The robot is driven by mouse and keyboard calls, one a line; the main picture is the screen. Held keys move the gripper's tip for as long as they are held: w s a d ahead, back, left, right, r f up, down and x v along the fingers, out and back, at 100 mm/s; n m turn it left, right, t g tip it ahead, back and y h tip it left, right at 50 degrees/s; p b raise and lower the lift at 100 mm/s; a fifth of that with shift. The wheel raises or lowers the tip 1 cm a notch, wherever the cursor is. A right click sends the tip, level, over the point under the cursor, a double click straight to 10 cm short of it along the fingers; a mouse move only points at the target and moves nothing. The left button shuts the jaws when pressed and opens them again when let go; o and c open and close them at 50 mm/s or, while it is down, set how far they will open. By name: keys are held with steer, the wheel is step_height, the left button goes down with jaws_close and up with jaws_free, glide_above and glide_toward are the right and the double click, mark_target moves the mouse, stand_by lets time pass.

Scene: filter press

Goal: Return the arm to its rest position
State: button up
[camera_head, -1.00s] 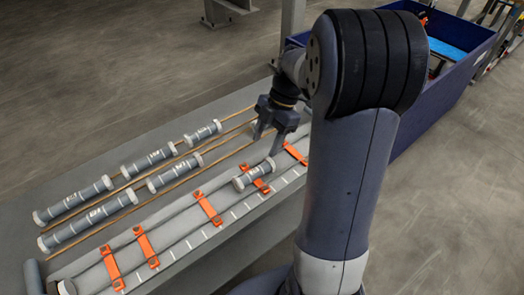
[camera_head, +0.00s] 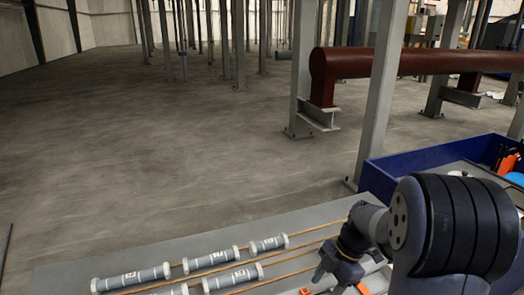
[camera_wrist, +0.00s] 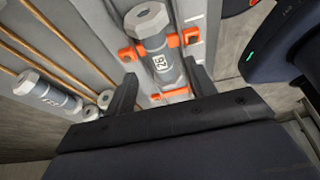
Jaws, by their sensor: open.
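My gripper (camera_head: 338,272) is at the bottom right of the head view, beside my large dark arm joint. The wrist view shows its two dark fingers (camera_wrist: 160,72) spread apart with nothing held. A grey cylinder with pale hexagonal ends (camera_wrist: 154,52) and a label that seems to read 26 lies beyond the fingers, at orange clips (camera_wrist: 130,53). Whether a finger touches it cannot be told. In the head view this part of the bench is mostly cut off or hidden by my arm.
Several grey cylinders (camera_head: 205,259) lie along thin brown rods on the grey bench (camera_head: 75,268). A blue bin (camera_head: 425,160) stands at the right behind my arm. Steel posts (camera_head: 378,90) and a dark red pipe (camera_head: 400,62) stand farther back. Open floor (camera_head: 170,150) lies beyond the bench.

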steer(key=x, duration=0.4)
steer(key=shift+a+f+p, duration=0.2)
steer(key=shift+p, duration=0.1)
steer(key=shift+r+p, duration=0.55)
steer(key=shift+r, duration=0.05)
steer(key=shift+r+p, duration=1.1)
steer(key=shift+p, duration=0.05)
